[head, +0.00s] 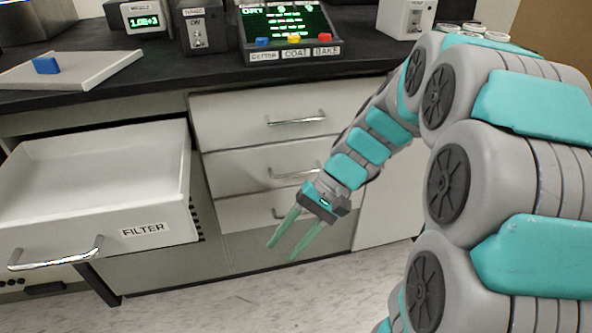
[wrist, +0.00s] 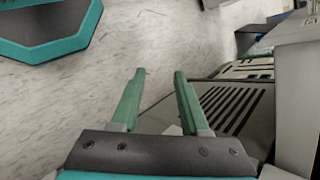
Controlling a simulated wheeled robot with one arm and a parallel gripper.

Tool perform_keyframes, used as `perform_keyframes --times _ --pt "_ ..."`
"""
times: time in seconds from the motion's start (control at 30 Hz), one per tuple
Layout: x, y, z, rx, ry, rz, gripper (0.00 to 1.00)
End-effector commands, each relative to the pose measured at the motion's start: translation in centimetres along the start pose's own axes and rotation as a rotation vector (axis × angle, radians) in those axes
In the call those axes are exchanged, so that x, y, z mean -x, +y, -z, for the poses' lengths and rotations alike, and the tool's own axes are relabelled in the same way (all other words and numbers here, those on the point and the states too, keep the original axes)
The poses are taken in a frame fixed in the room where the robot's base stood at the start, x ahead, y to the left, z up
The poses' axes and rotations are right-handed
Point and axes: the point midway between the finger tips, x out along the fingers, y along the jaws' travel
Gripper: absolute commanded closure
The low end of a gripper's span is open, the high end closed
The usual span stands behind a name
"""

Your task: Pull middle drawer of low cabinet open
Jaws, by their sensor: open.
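The low cabinet has a stack of three shut drawers in the head view. The middle drawer (head: 235,168) has a plain light front; its silver bar handle (head: 290,172) shows left of my wrist, partly covered. The top drawer (head: 235,115) and bottom drawer (head: 240,212) are also closed. My gripper (head: 280,252) points down and left, in front of and below the middle drawer's handle. Its green fingers are apart and empty, touching no handle. In the wrist view, my gripper (wrist: 160,73) is open over speckled floor, with no drawer handle between the fingers.
A wide white drawer labelled FILTER (head: 145,229) stands pulled out on the left, with its own handle (head: 55,258). A dark vent grille (wrist: 228,108) lies right of my fingers. The black countertop (head: 160,75) holds a control panel (head: 287,28) and a tray (head: 85,72). The floor in front is clear.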

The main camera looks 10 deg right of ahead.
Motion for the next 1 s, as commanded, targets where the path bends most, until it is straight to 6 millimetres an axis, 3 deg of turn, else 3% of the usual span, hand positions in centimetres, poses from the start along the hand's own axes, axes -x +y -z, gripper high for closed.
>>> perform_keyframes --times 0.27,0.6,0.8,1.0 --pt "4.2 -1.4 8.4 -0.099 0.007 0.317 0.55" --pt "10.8 1.3 18.2 -0.188 0.086 0.675 0.55" --pt "12.9 2.9 20.8 -0.205 0.12 0.77 0.55" --pt "12.3 2.2 21.3 -0.206 0.124 0.783 0.55"
